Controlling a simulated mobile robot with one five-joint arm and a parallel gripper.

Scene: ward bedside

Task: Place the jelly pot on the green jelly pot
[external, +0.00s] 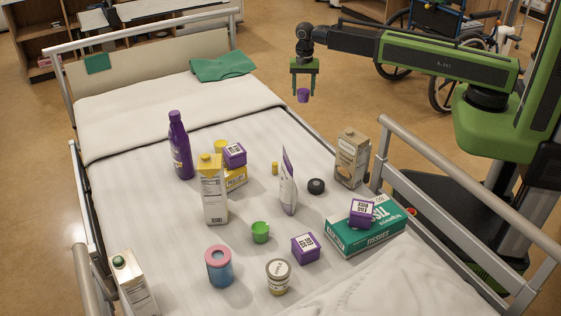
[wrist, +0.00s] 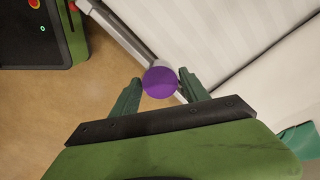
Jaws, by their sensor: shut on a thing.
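My gripper (external: 304,84) is at the top of the external view, pointing down and shut on a small purple jelly pot (external: 303,95). In the wrist view the purple jelly pot (wrist: 160,82) sits between the two green fingers (wrist: 158,88). It is held in the air, near the bed's far right rail, with floor below it. The green jelly pot (external: 260,232) stands on the white bed sheet, well apart from my gripper, lower and nearer the camera. It is not visible in the wrist view.
Around the green pot are a carton (external: 214,190), a pink-lidded tin (external: 219,266), a purple box (external: 305,248), a cream jar (external: 278,276) and a white pouch (external: 288,180). A purple bottle (external: 180,147) stands farther back. A tissue box (external: 365,232) lies by the right rail (external: 450,190).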

